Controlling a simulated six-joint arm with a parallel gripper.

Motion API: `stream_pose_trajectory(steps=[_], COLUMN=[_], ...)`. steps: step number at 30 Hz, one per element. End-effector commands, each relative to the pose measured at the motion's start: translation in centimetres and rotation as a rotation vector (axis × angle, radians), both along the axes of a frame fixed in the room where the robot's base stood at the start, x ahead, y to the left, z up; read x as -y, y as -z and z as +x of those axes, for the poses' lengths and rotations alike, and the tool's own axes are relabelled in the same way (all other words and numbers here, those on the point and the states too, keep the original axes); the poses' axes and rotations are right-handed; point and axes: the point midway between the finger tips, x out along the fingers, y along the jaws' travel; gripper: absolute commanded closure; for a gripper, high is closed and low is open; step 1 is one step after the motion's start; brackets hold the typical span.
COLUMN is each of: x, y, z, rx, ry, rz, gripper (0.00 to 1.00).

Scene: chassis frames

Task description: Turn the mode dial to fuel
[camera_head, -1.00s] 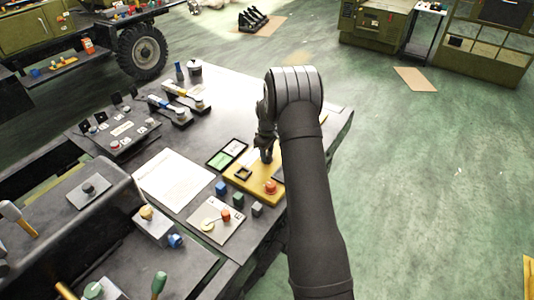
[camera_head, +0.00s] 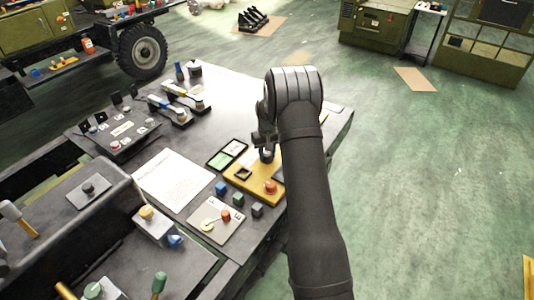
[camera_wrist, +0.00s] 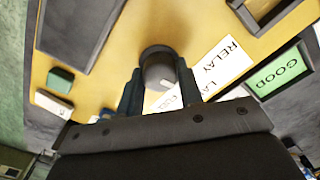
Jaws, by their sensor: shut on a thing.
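The mode dial (camera_wrist: 158,66) is a round dark grey knob on a yellow panel (camera_wrist: 118,62). My gripper (camera_wrist: 158,82) is shut on it, one dark finger on each side. A short white mark on the dial points to the lower right in the wrist view.
A red button (camera_head: 270,187) and a square dark frame (camera_head: 243,174) are on the panel. A green GOOD card (camera_wrist: 278,75) lies beside it. Small blocks and a plate with a red knob (camera_head: 225,215) are in front. A white sheet (camera_head: 174,180) lies to the left.

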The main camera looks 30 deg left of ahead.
Motion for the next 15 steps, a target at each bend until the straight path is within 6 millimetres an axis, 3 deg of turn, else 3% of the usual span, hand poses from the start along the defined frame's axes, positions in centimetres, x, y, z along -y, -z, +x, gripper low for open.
stream_pose_trajectory(steps=[15], x=[0.07], y=[0.05], z=[-0.02], rx=[-0.001], ry=[0.49], rz=[-0.001], gripper=[0.89])
